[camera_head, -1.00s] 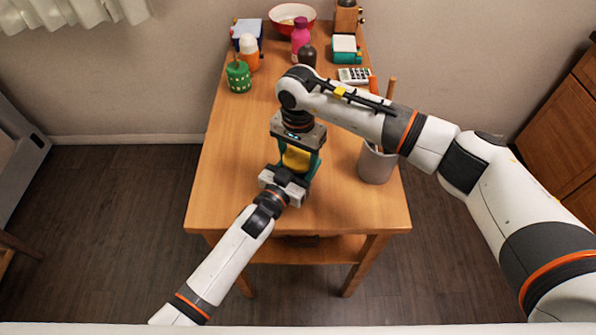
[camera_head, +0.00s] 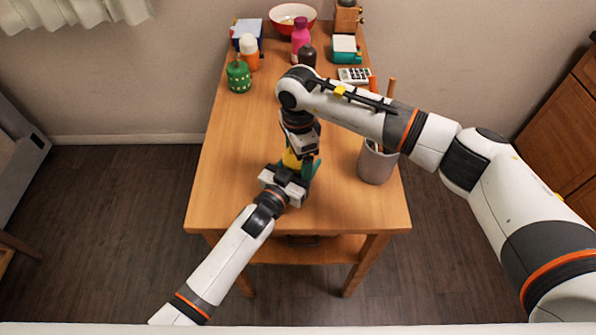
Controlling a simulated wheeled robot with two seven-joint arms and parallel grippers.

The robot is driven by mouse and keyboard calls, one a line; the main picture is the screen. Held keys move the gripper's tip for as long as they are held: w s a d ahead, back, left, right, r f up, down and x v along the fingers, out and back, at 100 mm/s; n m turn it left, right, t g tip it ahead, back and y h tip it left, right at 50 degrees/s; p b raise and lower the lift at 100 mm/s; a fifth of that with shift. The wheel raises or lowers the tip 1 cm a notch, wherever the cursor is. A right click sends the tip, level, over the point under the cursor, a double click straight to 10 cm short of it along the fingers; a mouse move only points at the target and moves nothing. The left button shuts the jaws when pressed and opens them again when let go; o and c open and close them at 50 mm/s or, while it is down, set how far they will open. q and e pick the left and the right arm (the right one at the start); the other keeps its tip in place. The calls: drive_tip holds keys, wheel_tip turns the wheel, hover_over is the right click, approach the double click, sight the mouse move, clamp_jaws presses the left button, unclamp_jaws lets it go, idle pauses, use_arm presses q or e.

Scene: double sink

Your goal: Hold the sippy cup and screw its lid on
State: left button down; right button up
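The sippy cup is mostly hidden between my two grippers, near the front middle of the table. A yellow part (camera_head: 291,160) shows there with a teal-green part (camera_head: 312,168) beside it. I cannot tell which belongs to cup or lid. My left gripper (camera_head: 290,177) reaches in from the front, low at the cup. Its fingertips are hidden, so its grip does not show. My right gripper (camera_head: 298,157) points down from above, right over the yellow part. Its wrist and body cover its fingers, so I cannot tell whether they are closed on the lid.
A grey holder (camera_head: 376,165) with upright utensils stands right of the grippers. At the back are a red bowl (camera_head: 292,19), a pink bottle (camera_head: 300,38), a green container (camera_head: 238,77), an orange-white bottle (camera_head: 249,52) and a calculator (camera_head: 354,75). The table's left side (camera_head: 227,150) is clear.

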drive_tip(key=shift+r, duration=2.3)
drive_tip(key=shift+c, duration=0.5)
wheel_tip(320, 180, up, 2)
drive_tip(key=n, duration=0.5)
drive_tip(key=shift+a, duration=0.1)
drive_tip(key=n, duration=0.2)
drive_tip(key=r+n, duration=0.1)
drive_tip(key=n, duration=0.1)
drive_tip(key=shift+r, duration=0.2)
drive_tip(key=shift+f, duration=0.1)
drive_tip(key=shift+f, duration=3.95)
